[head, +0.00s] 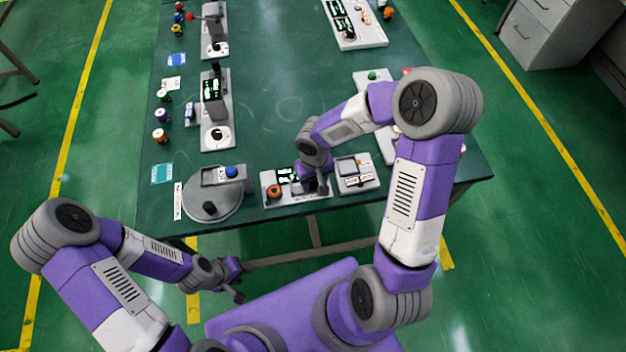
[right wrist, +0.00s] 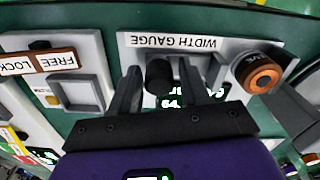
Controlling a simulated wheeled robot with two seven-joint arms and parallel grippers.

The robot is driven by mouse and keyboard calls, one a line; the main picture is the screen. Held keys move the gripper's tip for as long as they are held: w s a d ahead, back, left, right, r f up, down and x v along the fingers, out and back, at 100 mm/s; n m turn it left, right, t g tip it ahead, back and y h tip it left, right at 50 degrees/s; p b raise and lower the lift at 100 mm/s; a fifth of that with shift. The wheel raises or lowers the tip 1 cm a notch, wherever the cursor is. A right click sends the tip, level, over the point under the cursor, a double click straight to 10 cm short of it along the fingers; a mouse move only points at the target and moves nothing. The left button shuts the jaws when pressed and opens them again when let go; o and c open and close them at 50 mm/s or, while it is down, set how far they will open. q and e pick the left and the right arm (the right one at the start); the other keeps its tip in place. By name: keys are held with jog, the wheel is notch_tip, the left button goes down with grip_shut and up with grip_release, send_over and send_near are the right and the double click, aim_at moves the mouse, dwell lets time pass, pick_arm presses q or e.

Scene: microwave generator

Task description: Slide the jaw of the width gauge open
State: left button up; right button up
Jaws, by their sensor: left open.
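The width gauge (head: 272,200) is a white panel at the table's near edge, partly hidden by my right gripper (head: 317,187) in the head view. In the right wrist view, the width gauge (right wrist: 130,40) shows its label upside down, with a black knob (right wrist: 158,75), grey upright jaw pieces (right wrist: 213,70) and a lit display partly hidden by a finger. My right gripper (right wrist: 158,95) is open, with one finger on each side of the black knob and gaps visible. My left gripper (head: 240,281) is open and empty, off the table's near edge.
An orange-and-black dial (right wrist: 262,78) sits on the gauge panel beside the jaw pieces. A panel labelled LOCK and FREE (right wrist: 75,92) stands next to it. A round grey turntable device (head: 228,203) is left of the gauge. The table's middle (head: 270,110) is clear.

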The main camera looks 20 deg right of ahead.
jog(key=shift+o, duration=0.8)
notch_tip(320, 180, up, 8)
jog(key=shift+f+p, duration=0.2)
jog(key=shift+p, duration=0.85)
jog(key=shift+f, duration=0.1)
